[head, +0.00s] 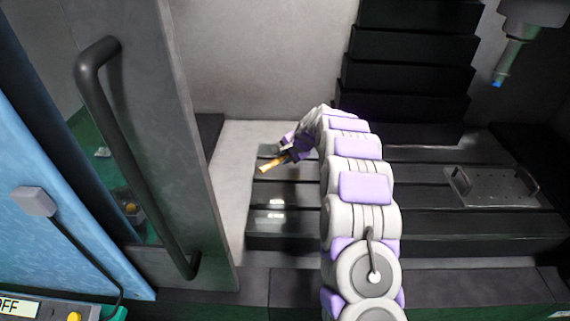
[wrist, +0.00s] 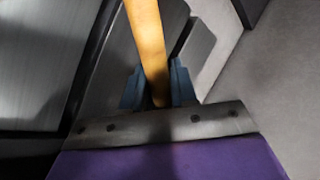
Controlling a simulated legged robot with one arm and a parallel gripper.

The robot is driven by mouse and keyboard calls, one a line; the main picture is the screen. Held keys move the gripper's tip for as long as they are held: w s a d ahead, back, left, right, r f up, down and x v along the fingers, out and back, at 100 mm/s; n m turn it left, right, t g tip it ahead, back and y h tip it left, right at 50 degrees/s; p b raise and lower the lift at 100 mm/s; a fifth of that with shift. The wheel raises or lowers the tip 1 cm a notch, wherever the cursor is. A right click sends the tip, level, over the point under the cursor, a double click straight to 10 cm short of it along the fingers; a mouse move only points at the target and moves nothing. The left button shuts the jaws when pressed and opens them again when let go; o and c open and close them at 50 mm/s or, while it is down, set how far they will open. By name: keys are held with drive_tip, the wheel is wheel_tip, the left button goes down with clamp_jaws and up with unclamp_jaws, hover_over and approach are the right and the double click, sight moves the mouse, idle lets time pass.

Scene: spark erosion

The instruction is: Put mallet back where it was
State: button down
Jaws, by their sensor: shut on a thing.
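The mallet shows as a yellow-orange wooden handle (head: 272,166) in the head view, at the left end of the dark slatted table. The handle (wrist: 148,40) also runs from the top of the wrist view down between the blue-grey fingers of my gripper (wrist: 157,84). My gripper (head: 289,156) is shut on the handle, over the table's far left corner. I cannot make out the mallet's head clearly in either view. I cannot tell whether the mallet touches the table.
The dark slatted table (head: 290,222) is mostly bare. A metal plate with handles (head: 490,186) lies on its right side. A black stepped column (head: 408,75) stands behind. A spindle with a blue tip (head: 510,60) hangs upper right. A grey door with a black handle (head: 130,160) borders the left.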

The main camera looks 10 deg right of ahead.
drive_tip(key=shift+w+f, duration=0.15)
drive_tip(key=shift+w, duration=0.05)
wheel_tip(320, 180, down, 3)
drive_tip(key=shift+f+b, duration=0.2)
drive_tip(key=shift+b, duration=0.5)
drive_tip(key=shift+r, duration=0.1)
drive_tip(key=c, duration=1.2)
unclamp_jaws()
drive_tip(key=shift+o, duration=0.2)
